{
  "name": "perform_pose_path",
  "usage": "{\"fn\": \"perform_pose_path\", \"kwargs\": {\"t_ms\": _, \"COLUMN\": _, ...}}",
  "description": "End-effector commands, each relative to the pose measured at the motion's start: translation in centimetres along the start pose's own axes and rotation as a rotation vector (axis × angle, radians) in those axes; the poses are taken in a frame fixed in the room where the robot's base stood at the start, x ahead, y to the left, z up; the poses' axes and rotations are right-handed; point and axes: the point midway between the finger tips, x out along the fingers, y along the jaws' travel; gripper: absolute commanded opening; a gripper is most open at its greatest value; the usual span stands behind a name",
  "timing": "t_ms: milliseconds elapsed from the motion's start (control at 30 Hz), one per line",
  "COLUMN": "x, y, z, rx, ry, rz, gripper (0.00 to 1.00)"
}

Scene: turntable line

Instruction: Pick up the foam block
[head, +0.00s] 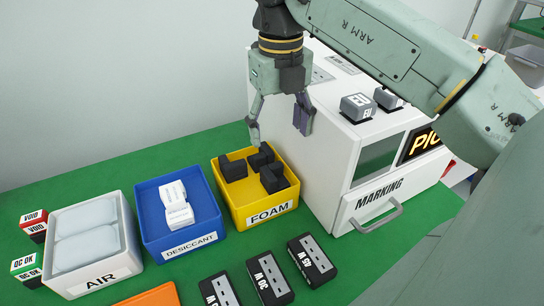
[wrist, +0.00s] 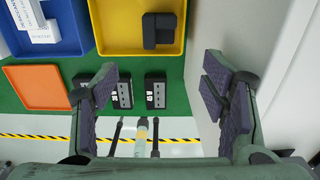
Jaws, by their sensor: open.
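Several black, angular foam blocks (head: 233,169) lie in the yellow bin (head: 240,222) labelled FOAM, in the middle of the head view. Dark foam also shows in the wrist view (wrist: 158,32), inside the yellow bin (wrist: 113,30) at the top. My gripper (head: 280,124) is open and empty, with its fingers spread above the back part of the bin. In the head view one fingertip overlaps the bin's back rim. In the wrist view my gripper (wrist: 160,88) has nothing between its pads, and the foam appears beyond them.
The white marking machine (head: 330,190) stands close on the bin's right. A blue desiccant bin (head: 150,225) and a white AIR bin (head: 90,285) are on the left. Black labelled units (head: 270,281) and an orange tray (head: 155,296) lie in front on the green table.

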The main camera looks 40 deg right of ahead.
Motion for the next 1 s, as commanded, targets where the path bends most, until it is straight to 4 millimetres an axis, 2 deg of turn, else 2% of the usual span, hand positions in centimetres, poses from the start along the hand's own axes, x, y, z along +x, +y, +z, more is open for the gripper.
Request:
{"fn": "perform_pose_path", "kwargs": {"t_ms": 33, "x": 2.1, "y": 0.0, "z": 0.0, "rx": -0.001, "ry": 0.001, "rz": 0.001, "gripper": 0.67}}
{"fn": "perform_pose_path", "kwargs": {"t_ms": 100, "x": 3.5, "y": 0.1, "z": 0.0, "rx": -0.002, "ry": 0.001, "rz": 0.001, "gripper": 0.67}}
{"fn": "perform_pose_path", "kwargs": {"t_ms": 200, "x": 4.9, "y": 0.1, "z": 0.0, "rx": -0.002, "ry": -0.001, "rz": 0.002, "gripper": 0.67}}
{"fn": "perform_pose_path", "kwargs": {"t_ms": 433, "x": 6.2, "y": 0.1, "z": 0.0, "rx": -0.002, "ry": -0.001, "rz": 0.003, "gripper": 0.67}}
{"fn": "perform_pose_path", "kwargs": {"t_ms": 700, "x": 10.8, "y": 0.1, "z": 0.0, "rx": -0.002, "ry": -0.001, "rz": 0.002, "gripper": 0.67}}
{"fn": "perform_pose_path", "kwargs": {"t_ms": 800, "x": 11.5, "y": 0.1, "z": 0.0, "rx": -0.002, "ry": -0.002, "rz": 0.002, "gripper": 0.67}}
{"fn": "perform_pose_path", "kwargs": {"t_ms": 1000, "x": 11.4, "y": 0.1, "z": 0.1, "rx": -0.002, "ry": -0.002, "rz": 0.002, "gripper": 0.67}}
